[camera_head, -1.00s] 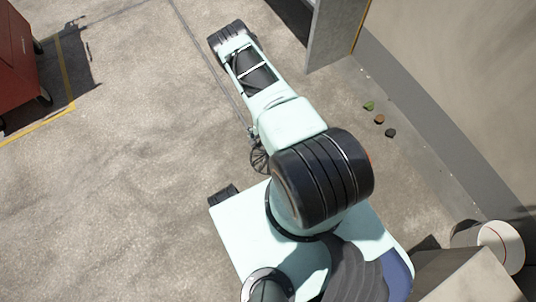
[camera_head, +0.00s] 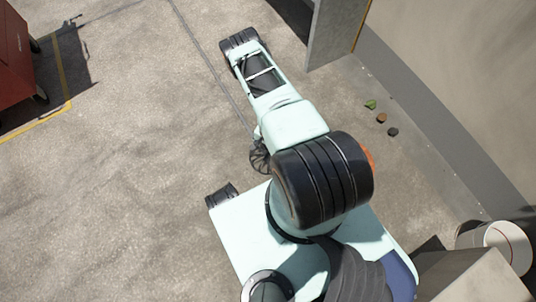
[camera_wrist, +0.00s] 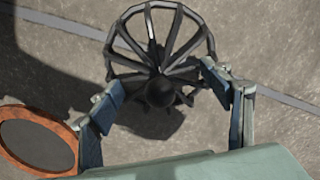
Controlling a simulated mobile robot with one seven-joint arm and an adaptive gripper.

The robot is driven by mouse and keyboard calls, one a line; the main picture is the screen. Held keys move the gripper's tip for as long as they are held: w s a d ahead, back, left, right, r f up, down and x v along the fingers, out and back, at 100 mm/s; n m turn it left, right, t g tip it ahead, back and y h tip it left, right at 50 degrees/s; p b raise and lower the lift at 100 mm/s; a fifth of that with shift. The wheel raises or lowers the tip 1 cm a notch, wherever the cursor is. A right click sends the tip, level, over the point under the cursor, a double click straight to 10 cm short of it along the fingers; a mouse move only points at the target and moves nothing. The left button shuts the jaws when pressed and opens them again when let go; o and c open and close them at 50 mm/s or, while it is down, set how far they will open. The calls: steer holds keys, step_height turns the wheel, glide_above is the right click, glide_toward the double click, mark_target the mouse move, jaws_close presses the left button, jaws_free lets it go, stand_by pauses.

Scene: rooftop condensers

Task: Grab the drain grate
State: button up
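The drain grate, which I take to be the black domed cage of curved bars, shows in the wrist view (camera_wrist: 160,52) at top centre, with its dark round hub towards me. In the head view the grate (camera_head: 260,157) shows as a small dark cage just left of my arm, partly covered by it. My gripper (camera_wrist: 163,80) is open in the wrist view, with one finger at the lower left of the grate and one at its right. I cannot tell whether either finger touches it. In the head view my arm hides the gripper.
An orange-rimmed disc (camera_wrist: 38,138) with a dark face lies left of my gripper. Green, brown and dark small pieces (camera_head: 381,118) lie near the right wall. A grey upright panel (camera_head: 335,35) stands at the top; a red cart (camera_head: 14,55) stands left.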

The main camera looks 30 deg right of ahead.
jaws_close()
stand_by(0.3)
stand_by(0.3)
